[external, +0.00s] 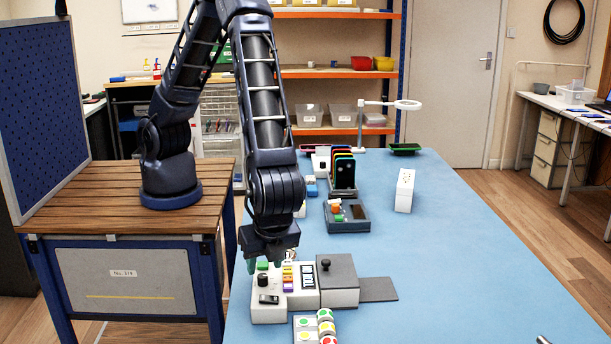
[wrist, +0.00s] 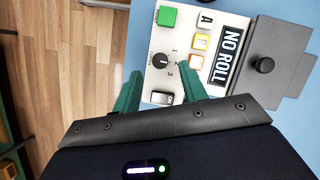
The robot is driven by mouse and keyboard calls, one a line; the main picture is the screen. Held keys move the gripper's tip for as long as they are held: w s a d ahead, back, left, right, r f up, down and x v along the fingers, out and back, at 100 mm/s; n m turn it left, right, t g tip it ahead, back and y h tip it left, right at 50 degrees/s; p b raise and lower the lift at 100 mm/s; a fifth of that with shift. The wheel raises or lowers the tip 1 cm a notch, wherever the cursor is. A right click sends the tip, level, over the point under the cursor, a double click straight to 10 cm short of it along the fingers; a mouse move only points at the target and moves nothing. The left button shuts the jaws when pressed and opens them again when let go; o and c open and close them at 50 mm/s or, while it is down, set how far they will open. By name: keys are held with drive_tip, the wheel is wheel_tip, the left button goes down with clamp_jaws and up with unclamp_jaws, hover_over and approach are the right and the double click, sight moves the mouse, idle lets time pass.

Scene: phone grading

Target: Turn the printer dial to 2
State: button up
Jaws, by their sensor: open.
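The printer (external: 268,314) is a white box near the front of the blue table. Its black dial (wrist: 161,61) shows in the wrist view with the numbers 1, 2 and 3 along its right side; I cannot clearly tell which one its mark points to. The dial also shows in the external view (external: 263,280). My gripper (wrist: 159,72) is open and empty, with one green finger on each side of and just short of the dial in the picture. In the external view my gripper (external: 264,264) points down over the printer's far left part. Contact with the dial is not visible.
Near the dial are a green button (wrist: 167,16), a black rocker switch (wrist: 162,98) and a column of buttons (wrist: 200,43). A display reads NO ROLL (wrist: 229,55). A grey part with a black knob (wrist: 263,65) adjoins. Coloured sticker rolls (external: 325,328) stand in front.

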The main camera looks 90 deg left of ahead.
drive_tip(key=v, duration=0.6)
drive_tip(key=shift+d+r, duration=0.2)
drive_tip(key=shift+r, duration=0.1)
drive_tip(key=shift+w, duration=0.1)
drive_tip(key=w+a+r+n+t+h, duration=0.1)
drive_tip(key=w+a+r+n, duration=0.1)
drive_tip(key=a+r, duration=0.55)
drive_tip(key=w+a+r+n, duration=0.2)
drive_tip(key=a+r, duration=0.3)
drive_tip(key=a, duration=0.6)
drive_tip(key=w+a+r+n+t+h, duration=0.1)
drive_tip(key=w+a+r+n, duration=0.1)
drive_tip(key=a+r, duration=0.55)
drive_tip(key=s+a+r+n+t, duration=0.1)
drive_tip(key=s+a+n, duration=0.1)
drive_tip(key=s+a, duration=0.3)
drive_tip(key=s+a+r+n+t+h, duration=0.1)
drive_tip(key=s+a, duration=0.4)
drive_tip(key=a, duration=0.7)
drive_tip(key=s+a+r+n+t+h, duration=0.1)
drive_tip(key=s+a+n, duration=0.3)
drive_tip(key=a, duration=0.4)
drive_tip(key=shift+s+a+r+n+t, duration=0.15)
drive_tip(key=shift+s+r+n+t, duration=0.2)
drive_tip(key=shift+r+t, duration=0.3)
